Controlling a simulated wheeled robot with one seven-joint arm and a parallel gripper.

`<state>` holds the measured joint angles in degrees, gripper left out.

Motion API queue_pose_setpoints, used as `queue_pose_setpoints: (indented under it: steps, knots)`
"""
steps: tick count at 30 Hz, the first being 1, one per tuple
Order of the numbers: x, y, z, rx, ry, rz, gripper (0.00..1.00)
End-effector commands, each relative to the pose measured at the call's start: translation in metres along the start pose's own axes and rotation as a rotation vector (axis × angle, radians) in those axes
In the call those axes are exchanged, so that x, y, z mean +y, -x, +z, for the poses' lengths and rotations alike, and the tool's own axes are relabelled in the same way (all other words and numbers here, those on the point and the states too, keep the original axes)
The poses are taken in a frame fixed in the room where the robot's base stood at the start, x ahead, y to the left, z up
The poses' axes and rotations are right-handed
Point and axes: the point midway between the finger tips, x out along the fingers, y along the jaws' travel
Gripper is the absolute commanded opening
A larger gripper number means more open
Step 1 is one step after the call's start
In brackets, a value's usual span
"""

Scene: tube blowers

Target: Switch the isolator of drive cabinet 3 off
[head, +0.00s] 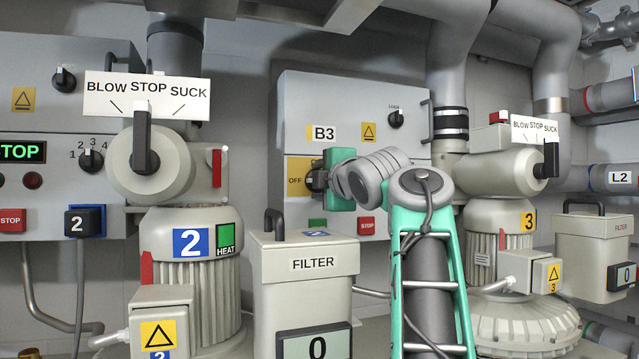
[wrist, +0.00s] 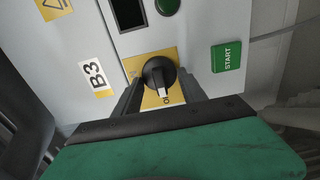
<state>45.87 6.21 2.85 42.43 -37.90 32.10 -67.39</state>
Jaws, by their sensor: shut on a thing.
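The drive cabinet marked B3 (head: 345,100) stands on the back wall. Its isolator is a black rotary knob (wrist: 158,75) on a yellow plate (head: 298,165). In the head view, OFF is printed on the plate's left side, and my gripper (head: 318,180) hides much of the knob. In the wrist view, my gripper (wrist: 157,88) has a dark finger on each side of the knob and is shut on it. The knob's white mark points down in that view, toward a partly hidden label beginning with O, on the plate's OFF side.
A green START button (wrist: 228,57) and a red STOP button (head: 366,225) sit below the isolator. A filter box (head: 305,262) stands in front of the cabinet. Blower 2 (head: 190,240) is left of my arm, and blower 3 (head: 500,225) is right of it.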

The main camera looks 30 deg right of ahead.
Motion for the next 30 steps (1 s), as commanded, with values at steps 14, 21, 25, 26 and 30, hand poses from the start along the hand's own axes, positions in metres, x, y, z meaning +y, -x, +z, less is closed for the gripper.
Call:
queue_pose_setpoints:
  steps: [14,21,25,26,30]
  knots:
    - [-0.0002,0.0000,-0.0001,0.000,0.019,0.000,0.08]
    - [-0.0002,0.0000,0.0000,0.000,0.018,0.000,0.65]
    - [-0.0002,0.0000,0.0001,0.000,0.018,0.000,0.69]
    - [-0.0002,0.0000,0.0002,0.000,0.018,0.000,0.69]
    - [-0.0003,0.0014,0.0004,-0.001,0.018,0.000,0.69]
